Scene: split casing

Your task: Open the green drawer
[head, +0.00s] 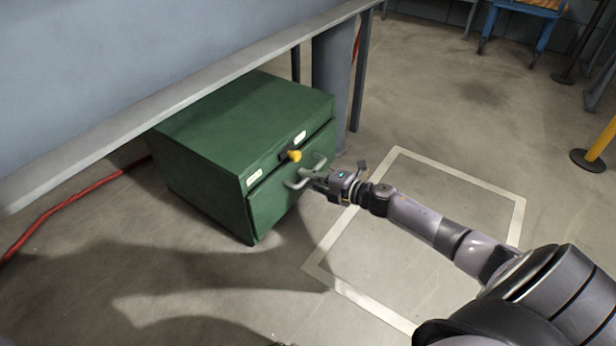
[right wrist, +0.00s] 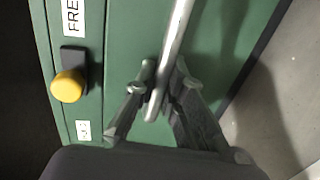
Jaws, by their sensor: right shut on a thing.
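The green drawer (head: 270,203) is the front of a green metal cabinet (head: 235,115) standing on the floor under a table. A narrow dark gap shows along the top of the drawer front. A grey bar handle (head: 296,184) is mounted on the drawer front, and it also shows in the right wrist view (right wrist: 178,38). My right gripper (head: 308,175) reaches in from the right and is shut on the handle; in the right wrist view its fingers (right wrist: 162,92) close around the bar. My left gripper is not in view.
A yellow knob (head: 294,155) sits on the cabinet above the handle, beside white labels. A table edge (head: 190,80) overhangs the cabinet. A red cable (head: 75,200) lies on the floor at left. White-taped floor (head: 440,185) at right is clear, with a yellow post (head: 603,138) beyond.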

